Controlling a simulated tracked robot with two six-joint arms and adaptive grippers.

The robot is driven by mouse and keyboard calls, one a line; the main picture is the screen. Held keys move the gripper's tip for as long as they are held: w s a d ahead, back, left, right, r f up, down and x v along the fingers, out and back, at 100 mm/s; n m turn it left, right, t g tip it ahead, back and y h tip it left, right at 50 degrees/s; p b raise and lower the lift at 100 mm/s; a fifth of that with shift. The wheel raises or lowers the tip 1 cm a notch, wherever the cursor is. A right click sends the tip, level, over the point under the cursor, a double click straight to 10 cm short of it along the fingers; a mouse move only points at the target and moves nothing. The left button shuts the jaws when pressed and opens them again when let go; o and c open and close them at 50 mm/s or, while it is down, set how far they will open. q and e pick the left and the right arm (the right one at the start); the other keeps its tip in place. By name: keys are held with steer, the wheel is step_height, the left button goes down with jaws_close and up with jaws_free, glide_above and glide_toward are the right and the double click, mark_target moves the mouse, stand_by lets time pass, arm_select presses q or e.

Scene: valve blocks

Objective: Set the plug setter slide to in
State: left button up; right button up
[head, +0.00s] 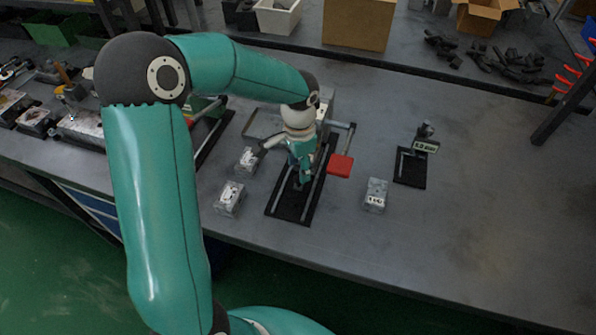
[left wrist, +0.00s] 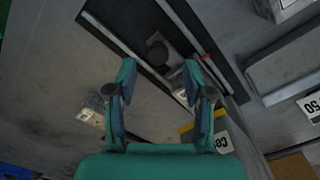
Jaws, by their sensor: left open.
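The plug setter is a black base plate (head: 290,209) with silver rails, standing mid-table in the head view. A red pad (head: 340,166) on a bar sits at its right side. My left gripper (head: 300,180) is over this plate and hides much of its middle. In the left wrist view my left gripper (left wrist: 157,82) is open, with nothing held between its fingers. A dark round knob (left wrist: 157,51) on the black plate (left wrist: 135,20) lies just beyond the fingertips. I cannot tell whether it belongs to the slide. My right gripper is not in view.
Metal blocks (head: 230,198) and (head: 247,160) stand left of the plate, and another block (head: 376,196) stands right. A small stand with a label (head: 426,147) is further right. Boxes (head: 358,22) stand at the back.

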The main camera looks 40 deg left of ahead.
arm_select(q)
step_height(320, 180, up, 8)
steer(key=shift+r, duration=0.25)
stand_by(0.5)
